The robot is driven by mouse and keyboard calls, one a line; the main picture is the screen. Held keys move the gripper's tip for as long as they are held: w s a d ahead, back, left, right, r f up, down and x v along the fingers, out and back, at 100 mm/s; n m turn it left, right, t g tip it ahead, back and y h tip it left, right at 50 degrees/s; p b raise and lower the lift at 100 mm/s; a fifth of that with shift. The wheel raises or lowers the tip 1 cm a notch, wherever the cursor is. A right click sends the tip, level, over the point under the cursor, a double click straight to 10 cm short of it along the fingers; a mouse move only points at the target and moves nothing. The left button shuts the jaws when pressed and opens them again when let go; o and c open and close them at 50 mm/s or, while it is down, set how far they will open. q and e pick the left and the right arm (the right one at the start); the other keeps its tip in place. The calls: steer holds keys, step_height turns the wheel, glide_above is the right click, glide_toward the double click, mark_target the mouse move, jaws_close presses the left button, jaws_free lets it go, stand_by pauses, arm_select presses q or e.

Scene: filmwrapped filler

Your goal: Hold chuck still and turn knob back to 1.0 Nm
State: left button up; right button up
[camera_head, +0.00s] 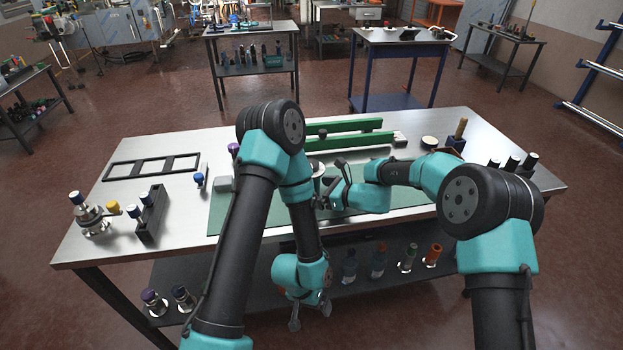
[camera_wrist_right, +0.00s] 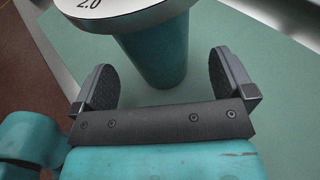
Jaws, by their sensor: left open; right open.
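A white disc (camera_wrist_right: 125,14) marked 2.0 sits on top of a dark teal tapered body (camera_wrist_right: 156,58) in the right wrist view. I cannot tell which part is the chuck and which the knob. In the head view the white top (camera_head: 318,168) shows, mostly hidden behind my arms. My right gripper (camera_head: 330,182) is open beside it. In the right wrist view its fingers (camera_wrist_right: 164,82) stand either side of the teal body, with gaps showing. My left gripper (camera_head: 310,314) is open and empty, hanging low at the table's front edge.
A green mat (camera_head: 400,215) lies on the steel table (camera_head: 90,240). Green rails (camera_head: 350,127) stand behind. A black frame (camera_head: 150,166), a black block (camera_head: 150,213) and a metal fitting (camera_head: 92,218) are at left. Several bottles stand on the lower shelf (camera_head: 345,290), near my left gripper.

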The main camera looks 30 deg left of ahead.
steer(key=shift+x, duration=1.2)
steer(key=shift+c, duration=0.5)
steer(key=shift+c, duration=0.7)
steer(key=shift+c, duration=0.3)
steer(key=c, duration=1.1)
steer(key=shift+o, duration=0.2)
